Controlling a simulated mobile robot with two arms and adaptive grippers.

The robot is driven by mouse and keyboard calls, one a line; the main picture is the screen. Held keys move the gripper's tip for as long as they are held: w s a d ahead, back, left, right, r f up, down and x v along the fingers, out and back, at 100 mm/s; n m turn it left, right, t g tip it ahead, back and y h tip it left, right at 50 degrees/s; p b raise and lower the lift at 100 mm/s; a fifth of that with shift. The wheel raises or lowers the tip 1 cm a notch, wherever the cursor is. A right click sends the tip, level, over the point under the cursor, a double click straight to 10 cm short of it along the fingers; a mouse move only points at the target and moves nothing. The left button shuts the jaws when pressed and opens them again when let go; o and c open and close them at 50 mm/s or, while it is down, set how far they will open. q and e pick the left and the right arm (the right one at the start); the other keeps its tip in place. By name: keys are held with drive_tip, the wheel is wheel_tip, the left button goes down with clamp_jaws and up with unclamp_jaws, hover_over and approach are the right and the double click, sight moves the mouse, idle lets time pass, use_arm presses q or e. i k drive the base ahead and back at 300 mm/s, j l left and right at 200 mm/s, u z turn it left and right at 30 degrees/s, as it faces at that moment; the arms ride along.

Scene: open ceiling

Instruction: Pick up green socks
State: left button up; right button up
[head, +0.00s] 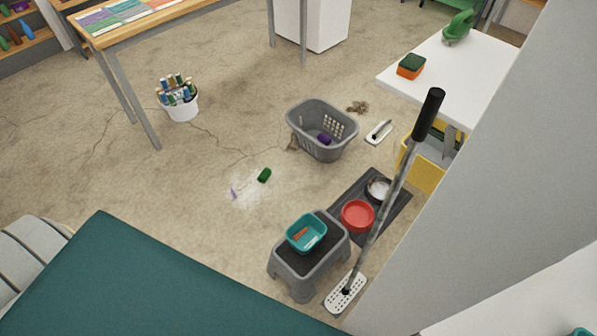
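A small dark green roll (264,176), which looks like the green socks, lies on the concrete floor near the middle of the head view. It is left of and nearer than a grey laundry basket (298,134), and apart from it. A small purple roll (324,138) lies inside the basket. Neither of my grippers shows in the head view, so I cannot see what they hold.
A pale spill with a purple streak (234,193) is beside the green roll. A grey step stool (297,286) carries a teal bin (306,234). A mop (385,200), red bowl (357,215) and white bucket (182,108) stand around.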

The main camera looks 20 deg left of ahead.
sight(263, 177)
drive_tip(key=i+j+z, duration=0.1)
drive_tip(key=j+z, duration=0.25)
drive_tip(key=j, duration=0.3)
drive_tip(key=j+z, duration=0.35)
drive_tip(key=j, duration=0.3)
drive_tip(key=j+z, duration=0.35)
drive_tip(key=j, duration=0.35)
